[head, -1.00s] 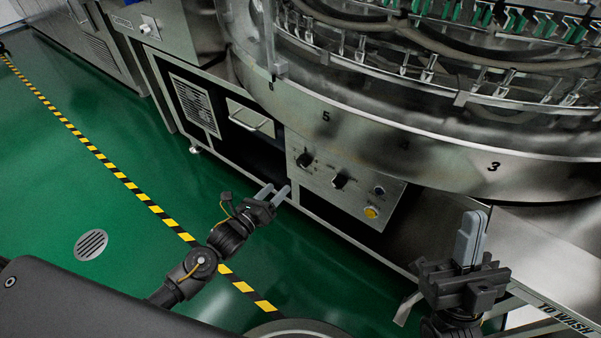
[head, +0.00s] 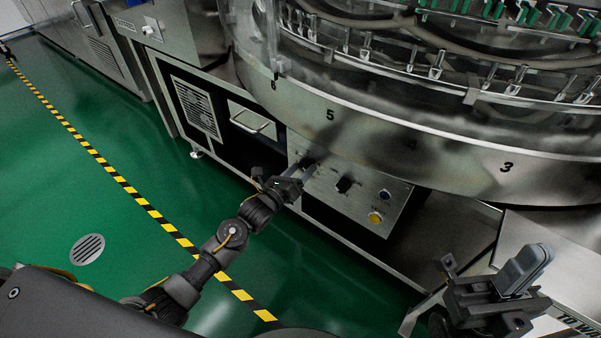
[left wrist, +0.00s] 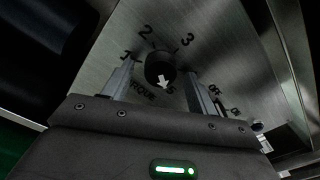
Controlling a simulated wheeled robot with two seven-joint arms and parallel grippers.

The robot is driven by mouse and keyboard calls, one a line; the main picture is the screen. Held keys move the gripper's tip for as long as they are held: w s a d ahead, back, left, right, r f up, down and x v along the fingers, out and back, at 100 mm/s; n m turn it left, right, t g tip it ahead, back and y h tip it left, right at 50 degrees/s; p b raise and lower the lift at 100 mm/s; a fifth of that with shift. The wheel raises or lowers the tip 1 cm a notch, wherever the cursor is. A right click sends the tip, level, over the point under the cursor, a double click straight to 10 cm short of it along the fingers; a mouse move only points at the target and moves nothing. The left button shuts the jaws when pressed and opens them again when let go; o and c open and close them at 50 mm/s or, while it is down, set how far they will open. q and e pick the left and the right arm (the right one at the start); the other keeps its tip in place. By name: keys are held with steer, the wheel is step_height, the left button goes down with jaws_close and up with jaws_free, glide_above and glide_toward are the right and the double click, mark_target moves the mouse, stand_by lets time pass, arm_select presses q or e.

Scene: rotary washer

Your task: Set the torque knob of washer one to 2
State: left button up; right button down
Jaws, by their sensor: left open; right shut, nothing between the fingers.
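The torque knob (left wrist: 160,66) is dark and round, with a white arrow that points down in the left wrist view, away from the 2 and 3. The numeral 2 (left wrist: 145,32) is up and left of the knob, and 3 (left wrist: 188,41) is up and right. My left gripper (head: 303,170) is open at the panel, with one finger on each side of the knob; I cannot tell if they touch it. In the head view the gripper partly covers this knob. My right gripper (head: 528,266) is shut and empty, away from the panel at the lower right.
The steel control panel (head: 330,200) also has a second black knob (head: 345,185), a yellow button (head: 375,218) and a dark button (head: 385,194). The machine's curved rim (head: 420,157) overhangs the panel. Green floor (head: 130,235) is open to the left.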

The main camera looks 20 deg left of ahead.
arm_select(q)
steer(key=shift+w, duration=0.1)
steer(key=shift+c, duration=0.5)
steer(key=c, duration=0.9)
